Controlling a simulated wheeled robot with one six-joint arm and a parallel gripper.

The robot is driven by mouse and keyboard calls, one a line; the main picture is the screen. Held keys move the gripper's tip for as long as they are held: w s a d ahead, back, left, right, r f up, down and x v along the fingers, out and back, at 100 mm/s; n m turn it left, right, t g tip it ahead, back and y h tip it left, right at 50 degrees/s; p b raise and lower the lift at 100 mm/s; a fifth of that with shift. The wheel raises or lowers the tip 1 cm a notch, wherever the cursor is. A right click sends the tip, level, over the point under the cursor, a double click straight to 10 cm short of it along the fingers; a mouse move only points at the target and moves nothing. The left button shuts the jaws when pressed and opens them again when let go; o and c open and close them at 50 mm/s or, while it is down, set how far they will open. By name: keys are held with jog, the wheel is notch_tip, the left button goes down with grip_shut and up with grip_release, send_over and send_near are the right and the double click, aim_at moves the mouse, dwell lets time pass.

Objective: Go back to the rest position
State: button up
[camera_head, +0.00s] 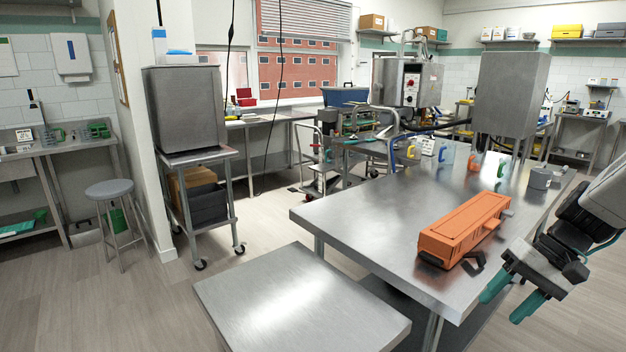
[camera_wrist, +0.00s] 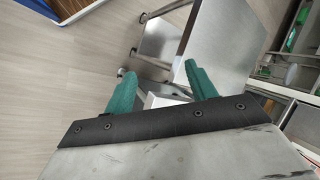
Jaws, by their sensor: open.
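My gripper (camera_head: 507,297) is at the lower right of the head view, beside the right edge of the steel table (camera_head: 353,217). Its two green fingers are apart and nothing is between them. In the wrist view my gripper (camera_wrist: 157,88) shows both green fingers spread, with floor and steel surfaces beyond. An orange depositor-like block (camera_head: 463,228) with a dark handle lies on the table, to the left of my gripper and apart from it.
A low steel table (camera_head: 300,300) stands in front. A stool (camera_head: 110,190) and a wheeled cart (camera_head: 205,200) stand at left. The floor between them is clear.

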jog(key=s+a+r+n+h, duration=0.1)
jog(key=s+a+r+h, duration=0.2)
jog(key=s, duration=0.5)
jog(key=s+a+r+n+t+h, duration=0.1)
jog(key=s+a+r+h, duration=0.2)
jog(key=s, duration=0.6)
jog(key=a+r, duration=0.2)
jog(key=a, duration=0.1)
jog(key=shift+a+n+t, duration=0.2)
jog(key=shift+n+t, duration=0.1)
jog(key=shift+n, duration=0.1)
